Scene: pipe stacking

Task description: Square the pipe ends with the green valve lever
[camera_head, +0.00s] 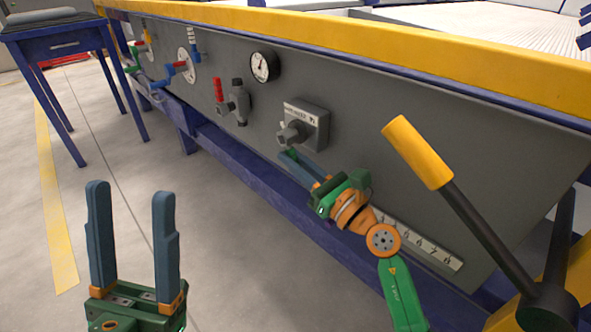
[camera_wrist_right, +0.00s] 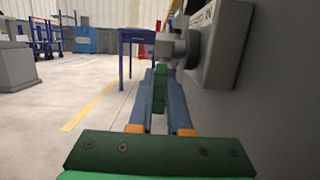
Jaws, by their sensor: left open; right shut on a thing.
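The green valve lever (camera_wrist_right: 160,88) hangs down from the grey valve (camera_wrist_right: 171,47) in the right wrist view. The valve sits on a grey box (camera_head: 306,124) on the machine's side panel in the head view. My right gripper (camera_head: 289,157) is shut on the lever, with its blue-grey fingers on either side. It also shows in the right wrist view (camera_wrist_right: 161,82). In the head view the fingers hide most of the lever. My left gripper (camera_head: 131,198) is open and empty at the lower left, well apart from the panel. Pipe ends cannot be made out clearly.
A red-handled valve (camera_head: 219,92), a round gauge (camera_head: 264,66) and blue-handled valves sit farther left on the panel. A yellow-handled lever (camera_head: 417,152) stands at the right. A blue table (camera_head: 52,42) stands at the back left. The floor around my left gripper is clear.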

